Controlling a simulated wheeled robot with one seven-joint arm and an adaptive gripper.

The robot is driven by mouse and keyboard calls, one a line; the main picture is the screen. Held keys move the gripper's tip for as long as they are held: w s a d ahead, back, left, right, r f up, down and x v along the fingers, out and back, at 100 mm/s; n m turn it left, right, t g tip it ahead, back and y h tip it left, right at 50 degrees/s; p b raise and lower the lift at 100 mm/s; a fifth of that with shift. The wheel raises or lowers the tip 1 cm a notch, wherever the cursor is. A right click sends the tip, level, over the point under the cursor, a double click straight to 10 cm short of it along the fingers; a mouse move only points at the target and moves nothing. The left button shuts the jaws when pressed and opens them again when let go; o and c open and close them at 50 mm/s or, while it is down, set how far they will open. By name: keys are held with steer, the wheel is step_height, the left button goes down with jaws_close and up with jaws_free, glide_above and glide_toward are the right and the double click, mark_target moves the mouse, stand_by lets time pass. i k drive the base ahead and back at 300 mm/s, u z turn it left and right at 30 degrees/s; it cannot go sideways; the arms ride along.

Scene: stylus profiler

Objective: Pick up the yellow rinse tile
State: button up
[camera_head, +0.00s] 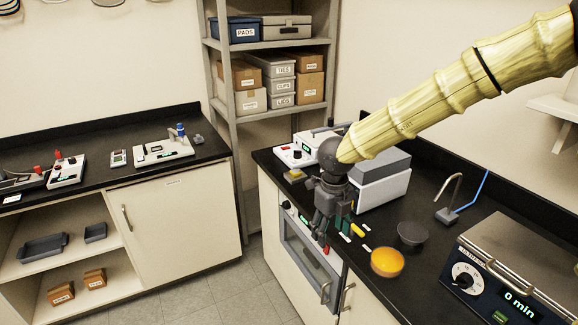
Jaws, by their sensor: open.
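A small yellow piece (358,230) that looks like the rinse tile lies on the black right-hand counter (480,208), near its front edge. My gripper (321,236) points down in front of the counter edge, to the left of the yellow piece and apart from it. It is open, and I see nothing held in it. A dark green piece (343,225) is between my gripper and the yellow piece, partly hidden by the fingers. Another small yellowish block (295,174) sits farther back, by the white instrument.
An orange bowl (387,262) and a dark grey bowl (411,234) stand right of the yellow piece. Small white labels (366,248) lie nearby. A grey-lidded white box (384,185) is behind. A timer unit (510,275) stands front right, and a tap (449,200) behind it.

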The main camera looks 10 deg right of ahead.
mark_target(295, 172)
steer(key=z, duration=0.05)
steer(key=i, duration=1.6)
